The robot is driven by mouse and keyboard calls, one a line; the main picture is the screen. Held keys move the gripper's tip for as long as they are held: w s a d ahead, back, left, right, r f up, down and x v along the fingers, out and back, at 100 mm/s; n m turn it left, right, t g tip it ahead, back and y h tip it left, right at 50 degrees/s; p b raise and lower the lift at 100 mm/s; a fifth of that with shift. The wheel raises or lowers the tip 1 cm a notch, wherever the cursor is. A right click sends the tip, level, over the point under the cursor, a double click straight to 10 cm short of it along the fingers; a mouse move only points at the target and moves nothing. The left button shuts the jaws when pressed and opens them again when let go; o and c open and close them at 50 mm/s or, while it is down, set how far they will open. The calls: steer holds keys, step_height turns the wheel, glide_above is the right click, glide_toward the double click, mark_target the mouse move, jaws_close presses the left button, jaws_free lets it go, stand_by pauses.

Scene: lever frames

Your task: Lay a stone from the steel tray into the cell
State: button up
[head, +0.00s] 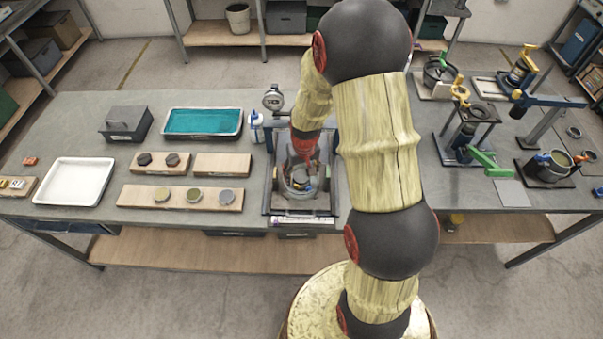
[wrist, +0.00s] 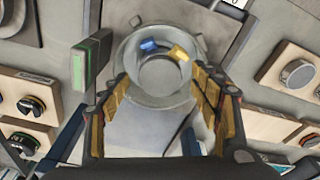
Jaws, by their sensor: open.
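The cell (head: 300,187) appears to be the round grey cup inside a dark frame at the middle of the bench. In the wrist view the cup (wrist: 160,101) lies between my fingertips, with a blue and a yellow piece on its rim. My gripper (head: 303,168) is open above it, one finger on each side; I cannot tell whether they touch it. A pale flat shape (wrist: 140,132) shows between the fingers; I cannot tell what it is. Round stone-like discs (head: 193,195) sit on a wooden board. I cannot make out a steel tray for certain.
An empty white tray (head: 72,183) lies at the left. A teal-filled tray (head: 202,122) and a grey box (head: 126,123) stand behind the boards. A dial gauge (head: 272,98) stands close behind the cell. Several rigs (head: 468,135) crowd the right side. My arm hides part of the bench.

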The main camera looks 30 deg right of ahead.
step_height(320, 180, up, 12)
steer(key=s, duration=0.1)
steer(key=shift+s+a, duration=0.2)
stand_by(0.4)
steer(key=s+a+r+n+t+b, duration=0.1)
steer(key=s+a+r+b, duration=0.3)
steer(key=s, duration=0.5)
steer(key=s+a+r+n+t+b, duration=0.1)
steer(key=s+a+r+t+b, duration=0.2)
steer(key=s+a+r, duration=0.5)
steer(key=shift+s+a+r+n+b, duration=0.4)
steer(key=shift+s+a+b, duration=0.25)
steer(key=shift+a+b, duration=0.2)
